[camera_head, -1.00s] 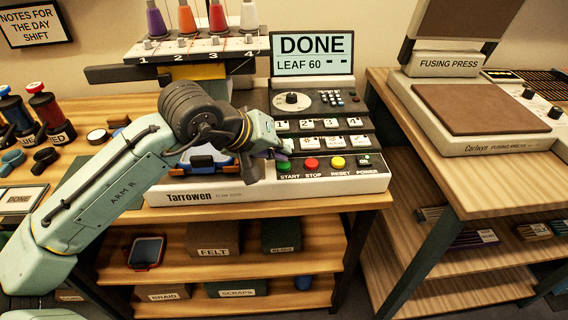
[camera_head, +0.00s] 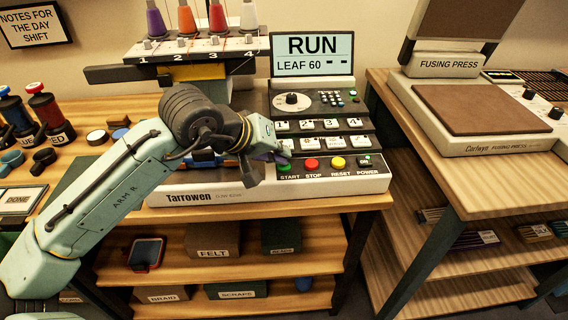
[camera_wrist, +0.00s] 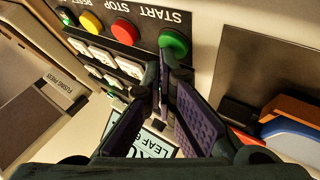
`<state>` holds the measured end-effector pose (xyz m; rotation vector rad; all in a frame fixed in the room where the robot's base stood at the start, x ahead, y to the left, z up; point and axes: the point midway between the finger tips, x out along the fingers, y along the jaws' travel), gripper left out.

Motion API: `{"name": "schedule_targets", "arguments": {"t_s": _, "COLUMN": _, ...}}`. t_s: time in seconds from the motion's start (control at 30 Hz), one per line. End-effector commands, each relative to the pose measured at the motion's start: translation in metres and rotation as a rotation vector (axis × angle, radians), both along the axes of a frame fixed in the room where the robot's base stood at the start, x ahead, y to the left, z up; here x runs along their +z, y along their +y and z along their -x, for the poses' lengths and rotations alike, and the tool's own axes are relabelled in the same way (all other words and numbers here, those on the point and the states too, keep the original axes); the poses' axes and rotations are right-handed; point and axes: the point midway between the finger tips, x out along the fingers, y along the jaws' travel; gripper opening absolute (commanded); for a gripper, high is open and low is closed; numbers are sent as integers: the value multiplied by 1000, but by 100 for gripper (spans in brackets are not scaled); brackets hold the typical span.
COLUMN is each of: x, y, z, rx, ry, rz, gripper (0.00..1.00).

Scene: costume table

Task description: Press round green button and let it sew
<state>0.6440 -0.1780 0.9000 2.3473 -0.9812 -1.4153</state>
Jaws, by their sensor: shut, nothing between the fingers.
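The round green START button (camera_head: 284,168) is at the left end of the button row on the white Tarrowen sewing machine (camera_head: 215,195). In the wrist view the green button (camera_wrist: 174,43) is just beyond my fingertips. My gripper (camera_head: 284,154) is shut and empty, its tips close to the button; I cannot tell whether they touch it. In the wrist view my gripper (camera_wrist: 164,58) has its tips together, slightly left of and below the button. The machine's display (camera_head: 312,54) reads "RUN" and "LEAF 60". My arm partly hides the sewing area.
The red STOP button (camera_head: 311,163), yellow RESET button (camera_head: 338,162) and POWER switch (camera_head: 365,161) sit right of the green one. Numbered keys are above. A blue and orange item (camera_wrist: 290,125) lies near my gripper. Thread spools stand at the back. The fusing press (camera_head: 470,100) is on the right table.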

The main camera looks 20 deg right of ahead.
Motion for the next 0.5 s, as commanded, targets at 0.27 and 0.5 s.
{"name": "schedule_targets", "arguments": {"t_s": 0.27, "x": 1, "y": 0, "z": 0, "rx": -1, "ry": 1, "rz": 0, "gripper": 0}}
{"name": "schedule_targets", "arguments": {"t_s": 0.5, "x": 14, "y": 0, "z": 0, "rx": 0, "ry": -1, "rz": 1, "gripper": 0}}
